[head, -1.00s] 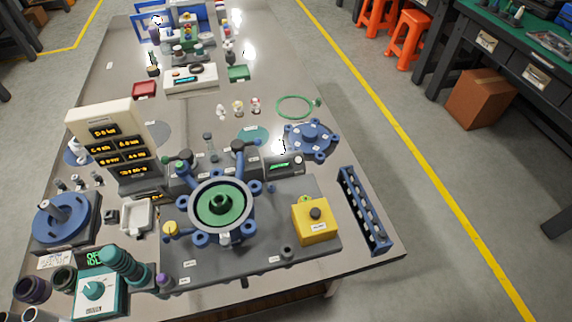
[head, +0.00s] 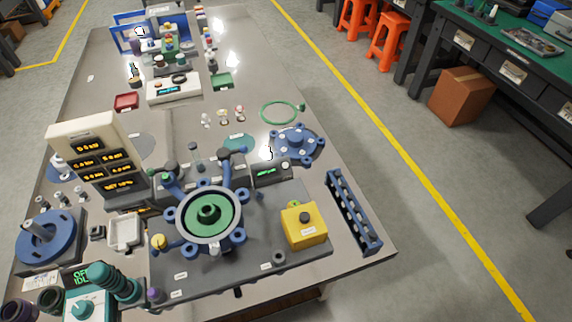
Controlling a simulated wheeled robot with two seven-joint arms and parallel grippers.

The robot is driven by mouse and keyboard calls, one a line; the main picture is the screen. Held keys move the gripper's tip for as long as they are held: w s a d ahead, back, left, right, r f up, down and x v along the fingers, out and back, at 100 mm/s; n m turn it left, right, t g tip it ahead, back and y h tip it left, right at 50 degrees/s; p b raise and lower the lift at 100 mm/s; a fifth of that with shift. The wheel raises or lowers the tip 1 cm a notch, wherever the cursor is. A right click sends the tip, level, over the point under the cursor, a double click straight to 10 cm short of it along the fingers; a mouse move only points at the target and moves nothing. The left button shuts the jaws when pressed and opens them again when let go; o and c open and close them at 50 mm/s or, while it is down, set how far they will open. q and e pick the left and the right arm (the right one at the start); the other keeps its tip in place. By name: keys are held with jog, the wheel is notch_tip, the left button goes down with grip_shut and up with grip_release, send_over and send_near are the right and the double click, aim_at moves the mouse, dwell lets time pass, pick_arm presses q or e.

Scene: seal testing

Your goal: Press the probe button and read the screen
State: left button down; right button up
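A yellow box with a dark round button (head: 304,217) on top stands at the right of the dark grey fixture plate (head: 215,275). It may be the probe button, but its label is too small to read. A small dark screen unit with green characters (head: 270,172) sits behind the plate. A beige display tower with several orange readouts (head: 97,150) stands at the left. A blue ring fixture with a green centre (head: 208,212) is in the middle of the plate. Neither of my grippers shows in the head view.
A teal device with a green display (head: 88,297) is at the front left. A blue rack (head: 353,212) stands along the right table edge. A blue flange (head: 297,143) and a green ring (head: 279,112) lie behind. The table between the ring and the red tray (head: 126,102) is partly clear.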

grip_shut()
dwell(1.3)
